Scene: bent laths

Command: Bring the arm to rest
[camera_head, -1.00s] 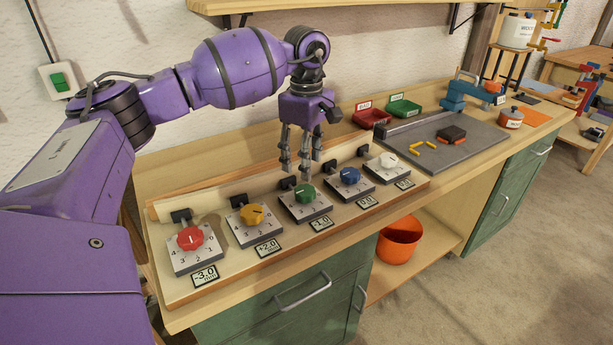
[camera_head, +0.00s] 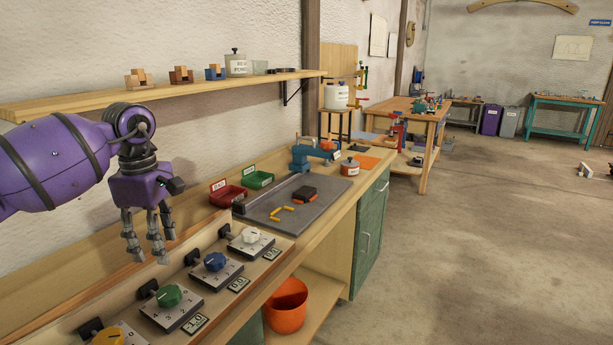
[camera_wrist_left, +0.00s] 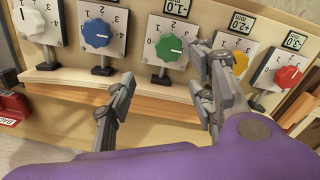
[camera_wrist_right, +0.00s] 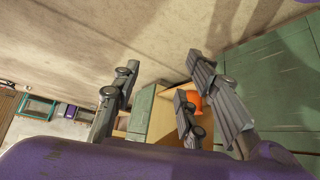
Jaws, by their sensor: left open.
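My left gripper (camera_head: 150,238) hangs fingers down above the back edge of the knob panel, behind the green knob (camera_head: 169,296) and the blue knob (camera_head: 215,262). Its fingers are spread and empty, and they show in the left wrist view (camera_wrist_left: 160,105) too, apart from the knobs. In that view the red knob (camera_wrist_left: 288,76), yellow knob (camera_wrist_left: 238,62) and white knob (camera_wrist_left: 32,22) also show. My right gripper is outside the head view; in the right wrist view its fingers (camera_wrist_right: 155,100) are spread with nothing between them, near the floor and green cabinets.
A shelf (camera_head: 190,92) with small blocks and jars runs along the wall above my left arm. Red (camera_head: 228,195) and green (camera_head: 258,179) trays and a grey plate (camera_head: 330,193) lie farther along the bench. An orange bucket (camera_head: 287,310) stands below. The floor at right is open.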

